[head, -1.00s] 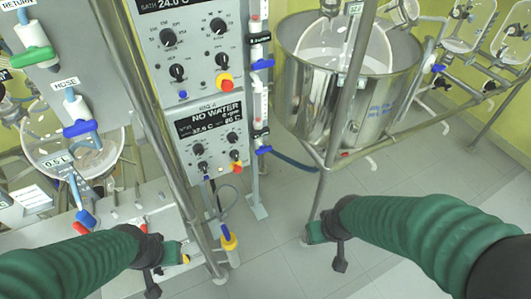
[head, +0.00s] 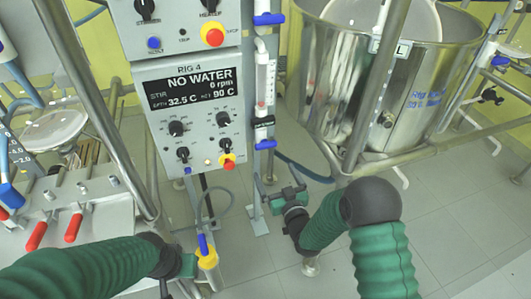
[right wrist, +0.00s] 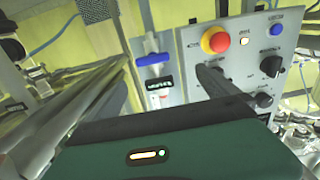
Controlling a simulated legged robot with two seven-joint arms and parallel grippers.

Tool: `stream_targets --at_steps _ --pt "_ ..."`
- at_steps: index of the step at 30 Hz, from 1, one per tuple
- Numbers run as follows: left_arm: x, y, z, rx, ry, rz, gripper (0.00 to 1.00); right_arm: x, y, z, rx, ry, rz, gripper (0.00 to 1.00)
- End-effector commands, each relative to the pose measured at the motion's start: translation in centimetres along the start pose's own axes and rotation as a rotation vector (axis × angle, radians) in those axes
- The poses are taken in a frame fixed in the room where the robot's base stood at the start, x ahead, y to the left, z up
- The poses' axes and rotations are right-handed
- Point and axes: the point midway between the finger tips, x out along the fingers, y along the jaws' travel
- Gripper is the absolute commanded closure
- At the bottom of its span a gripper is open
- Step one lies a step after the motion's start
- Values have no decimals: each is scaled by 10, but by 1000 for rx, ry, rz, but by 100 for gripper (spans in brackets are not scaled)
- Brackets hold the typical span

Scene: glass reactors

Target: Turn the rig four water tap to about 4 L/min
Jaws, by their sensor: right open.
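The rig four control box (head: 195,115) shows "NO WATER" and 0 rpm on its display. Beside its right edge stands a clear flow tube (head: 262,85) with a dark label (head: 264,122) below. Under that label is the blue water tap handle (head: 265,144), lying crosswise to its pipe. In the right wrist view the blue handle (right wrist: 155,60) appears upside down beyond the gripper, apart from it. My right gripper (head: 272,187) is open and empty below the tap. My left gripper (head: 178,276) is low at left; its jaws are unclear.
A steel vessel (head: 380,85) stands to the right, with a metal post (head: 378,90) in front. Another blue handle (head: 269,18) is above the flow tube. A slanted steel pole (head: 95,100) and red-handled valves (head: 73,228) are at left. Floor (head: 450,200) is clear at right.

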Motion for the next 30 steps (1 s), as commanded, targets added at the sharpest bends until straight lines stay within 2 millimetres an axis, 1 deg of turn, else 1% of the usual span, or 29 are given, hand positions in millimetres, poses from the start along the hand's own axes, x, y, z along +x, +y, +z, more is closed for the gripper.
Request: stream_targets --at_steps 1,4,9,12,15,19,25,26,30 --pt "7 0 2 1 0 0 64 13 3 3 1 4 3 2" --pt "13 1 3 2 0 0 64 39 6 5 3 3 4 2" --pt "25 1 6 2 0 1 64 83 3 5 0 1 4 2" --pt "30 1 7 2 0 1 64 104 1 4 -1 -1 3 2" --pt "33 1 8 2 0 0 64 118 1 3 -2 -1 3 2" --pt "34 0 8 1 0 0 64 125 3 2 0 -2 4 2" --pt "33 1 8 2 0 1 64 125 4 1 2 -3 4 2" --pt "33 1 8 2 0 1 64 125 4 1 2 -3 4 3" --pt "33 1 8 2 0 1 64 125 3 1 0 -3 4 21"
